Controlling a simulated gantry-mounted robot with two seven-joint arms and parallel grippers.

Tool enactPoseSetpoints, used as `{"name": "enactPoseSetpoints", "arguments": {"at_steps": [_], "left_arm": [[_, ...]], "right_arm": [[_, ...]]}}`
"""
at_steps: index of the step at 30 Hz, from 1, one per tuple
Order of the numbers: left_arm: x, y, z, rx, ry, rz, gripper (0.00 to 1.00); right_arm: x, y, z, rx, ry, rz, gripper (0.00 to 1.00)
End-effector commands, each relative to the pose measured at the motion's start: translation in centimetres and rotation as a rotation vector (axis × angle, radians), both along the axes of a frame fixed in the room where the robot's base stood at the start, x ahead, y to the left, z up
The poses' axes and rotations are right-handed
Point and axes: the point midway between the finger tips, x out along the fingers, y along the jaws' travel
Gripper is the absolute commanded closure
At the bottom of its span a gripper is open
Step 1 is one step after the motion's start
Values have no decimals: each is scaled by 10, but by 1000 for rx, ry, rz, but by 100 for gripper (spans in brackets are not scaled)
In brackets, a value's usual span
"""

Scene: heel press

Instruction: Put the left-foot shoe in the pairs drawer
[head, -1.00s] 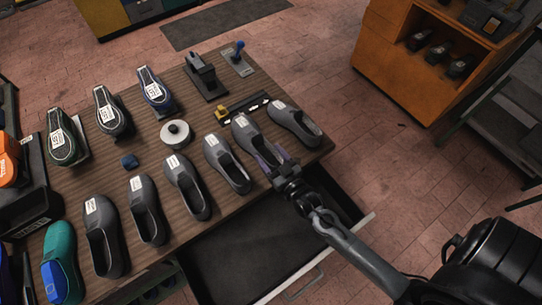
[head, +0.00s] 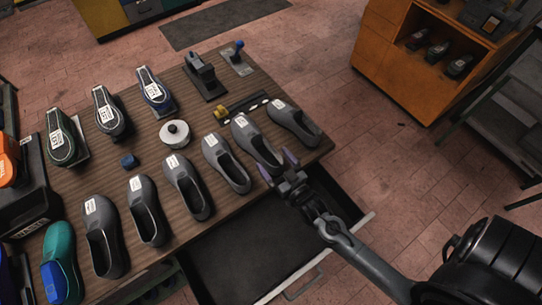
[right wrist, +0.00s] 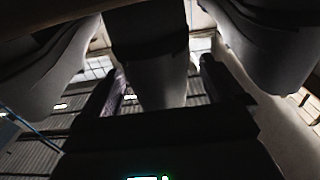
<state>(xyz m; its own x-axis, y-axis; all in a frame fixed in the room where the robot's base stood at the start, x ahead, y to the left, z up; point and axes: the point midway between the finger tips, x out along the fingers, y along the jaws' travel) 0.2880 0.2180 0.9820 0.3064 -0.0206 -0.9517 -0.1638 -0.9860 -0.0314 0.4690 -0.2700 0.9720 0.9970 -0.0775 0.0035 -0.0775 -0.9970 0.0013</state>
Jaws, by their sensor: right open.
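Several grey slip-on shoes with white labels stand in a row along the table's front edge. The labels are too small to read, so I cannot tell which is the left-foot shoe. My right gripper (head: 278,165) is open at the heel of the second grey shoe from the right (head: 252,138). In the right wrist view a shoe heel (right wrist: 160,85) shows between the two fingers (right wrist: 162,82), with a shoe on each side. I cannot tell whether the fingers touch it. The drawer (head: 235,262) under the table is pulled open and its visible floor is bare. My left gripper is out of view.
The rightmost grey shoe (head: 295,123) stands close beside my right gripper. A teal shoe (head: 62,262) is at the left end. Three strapped shoes, a white round object (head: 174,134) and a dark stand (head: 203,75) are farther back. An orange cabinet (head: 400,65) stands at the back right.

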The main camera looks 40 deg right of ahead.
Motion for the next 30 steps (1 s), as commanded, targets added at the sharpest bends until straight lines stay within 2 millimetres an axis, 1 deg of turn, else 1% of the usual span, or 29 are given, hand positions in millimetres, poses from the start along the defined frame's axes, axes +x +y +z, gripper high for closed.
{"name": "enactPoseSetpoints", "arguments": {"at_steps": [1,3,9,15,19,23,27,30], "left_arm": [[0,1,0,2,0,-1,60],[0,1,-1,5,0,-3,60],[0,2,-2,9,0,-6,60],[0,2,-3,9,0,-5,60],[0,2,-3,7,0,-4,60],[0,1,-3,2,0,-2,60],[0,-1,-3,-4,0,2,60],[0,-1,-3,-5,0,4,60]], "right_arm": [[-10,1,-1,0,4,0,5],[-24,2,-2,0,3,0,5],[-60,5,-2,0,3,-1,5],[-84,6,-1,0,2,-1,5],[-89,8,-1,4,23,2,5],[-85,13,-4,15,113,17,5],[-78,24,-10,28,300,48,5],[-81,33,-14,29,470,78,5]]}}
